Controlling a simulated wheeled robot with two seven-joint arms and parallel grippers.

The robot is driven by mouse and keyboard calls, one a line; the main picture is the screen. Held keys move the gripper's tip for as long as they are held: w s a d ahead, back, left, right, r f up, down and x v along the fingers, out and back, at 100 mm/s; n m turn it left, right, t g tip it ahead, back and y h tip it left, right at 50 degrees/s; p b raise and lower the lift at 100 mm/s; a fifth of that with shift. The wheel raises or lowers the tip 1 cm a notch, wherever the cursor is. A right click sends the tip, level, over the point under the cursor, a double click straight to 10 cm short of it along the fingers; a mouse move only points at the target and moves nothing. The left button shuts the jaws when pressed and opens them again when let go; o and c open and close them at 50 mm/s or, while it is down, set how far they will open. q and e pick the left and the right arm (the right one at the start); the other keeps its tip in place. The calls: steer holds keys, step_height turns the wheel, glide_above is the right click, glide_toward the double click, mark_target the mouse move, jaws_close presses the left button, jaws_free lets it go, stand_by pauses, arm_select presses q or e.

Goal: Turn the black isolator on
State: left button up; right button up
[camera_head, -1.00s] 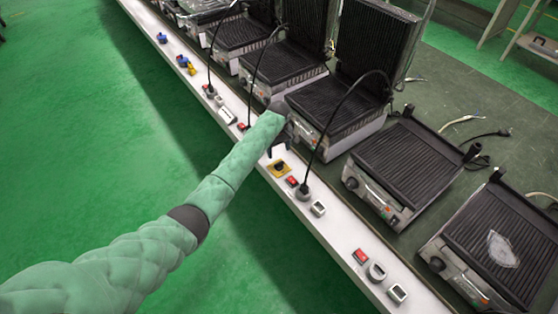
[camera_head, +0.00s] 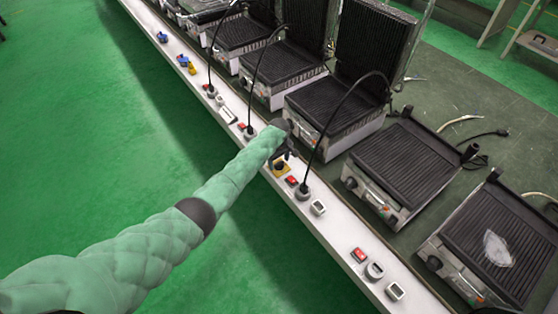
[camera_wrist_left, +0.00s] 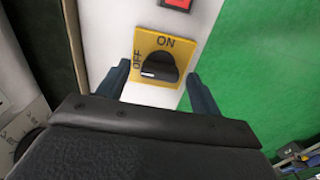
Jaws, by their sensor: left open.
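The black isolator (camera_wrist_left: 157,67) is a dark rotary knob on a yellow square plate marked ON and OFF. In the left wrist view its white mark lies on the side of the OFF label. In the head view the yellow plate (camera_head: 282,170) shows on the white ledge, partly covered by my gripper. My left gripper (camera_wrist_left: 158,70) is open, with one finger on each side of the knob and a gap on both sides. It also shows at the end of my green arm in the head view (camera_head: 284,155). My right gripper is not in view.
A red switch (camera_head: 292,181) and a socket with a black plug (camera_head: 303,191) sit beside the isolator on the white ledge (camera_head: 335,235). A cable arches up from the plug. Contact grills (camera_head: 340,105) line the table behind. Green floor lies open in front.

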arm_select(q)
steer(key=c, duration=1)
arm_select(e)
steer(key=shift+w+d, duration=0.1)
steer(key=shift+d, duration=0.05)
